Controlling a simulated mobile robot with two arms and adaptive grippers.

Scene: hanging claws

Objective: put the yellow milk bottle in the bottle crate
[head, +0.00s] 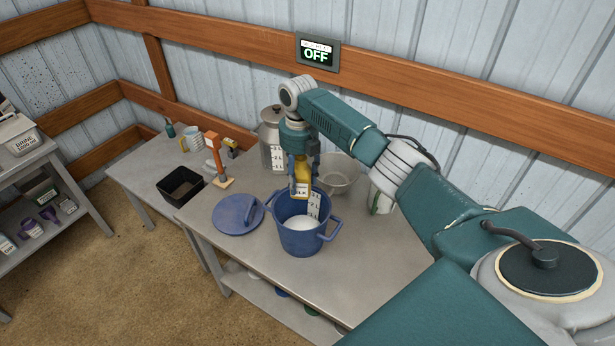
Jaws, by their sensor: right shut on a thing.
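My right gripper (302,172) reaches down over the table and is shut on the yellow milk bottle (302,187). The bottle has a white label on its lower part and hangs over the back part of a blue pot (300,242). The gripper's fingers hide part of the bottle. I see no clear bottle crate. A small black open-topped box (181,197) stands on the left table, and I cannot tell whether it is a crate. My left gripper is not in view.
The blue pot holds something white and a marked scale. Its blue lid (238,214) lies to its left. A metal milk can (271,135) and a clear bowl (338,177) stand behind. An orange upright tool (214,155) stands near the box. The table's front right is clear.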

